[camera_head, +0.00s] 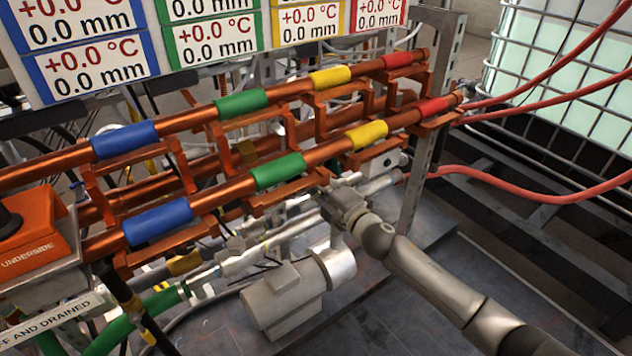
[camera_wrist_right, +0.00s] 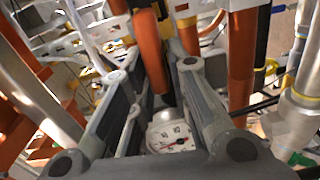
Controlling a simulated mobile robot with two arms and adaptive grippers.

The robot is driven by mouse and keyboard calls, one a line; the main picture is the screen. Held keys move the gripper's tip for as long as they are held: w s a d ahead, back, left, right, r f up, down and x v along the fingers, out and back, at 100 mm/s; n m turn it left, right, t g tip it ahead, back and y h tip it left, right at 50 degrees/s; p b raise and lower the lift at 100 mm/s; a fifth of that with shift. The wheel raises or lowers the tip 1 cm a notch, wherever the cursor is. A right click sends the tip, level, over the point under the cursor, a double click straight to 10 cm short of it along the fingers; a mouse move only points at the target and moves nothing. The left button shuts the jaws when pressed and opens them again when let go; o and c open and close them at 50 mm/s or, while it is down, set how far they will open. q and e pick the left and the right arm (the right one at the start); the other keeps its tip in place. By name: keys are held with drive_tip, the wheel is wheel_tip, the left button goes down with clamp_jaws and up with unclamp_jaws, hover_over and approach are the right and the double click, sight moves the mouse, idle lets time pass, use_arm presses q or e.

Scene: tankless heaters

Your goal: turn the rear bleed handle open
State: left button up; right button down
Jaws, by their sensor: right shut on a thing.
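My right gripper (camera_head: 328,192) reaches in from the lower right in the head view, up to the underside of the front copper pipe. It also shows in the wrist view (camera_wrist_right: 158,62), with its two fingers closed on either side of an orange bar (camera_wrist_right: 150,50). The bar runs between the fingertips, and its far end is lost among the pipework. I cannot tell from the frames whether this bar is the rear bleed handle. In the head view the fingertips hide what they hold. My left gripper is not in view.
Copper pipes with blue, green (camera_head: 279,171), yellow and red bands cross above the gripper. A grey motor-like unit (camera_head: 283,296) stands below. A round gauge (camera_wrist_right: 172,136) sits close under the fingers. Red hoses and a caged white tank (camera_head: 575,70) are at the right.

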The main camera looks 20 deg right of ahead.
drive_tip(key=shift+f, duration=0.1)
drive_tip(key=c, duration=1.5)
unclamp_jaws()
drive_tip(key=shift+o, duration=0.2)
drive_tip(key=shift+s, duration=0.15)
drive_tip(key=v, duration=1.1)
drive_tip(key=shift+s+d, duration=0.15)
drive_tip(key=shift+s, duration=0.25)
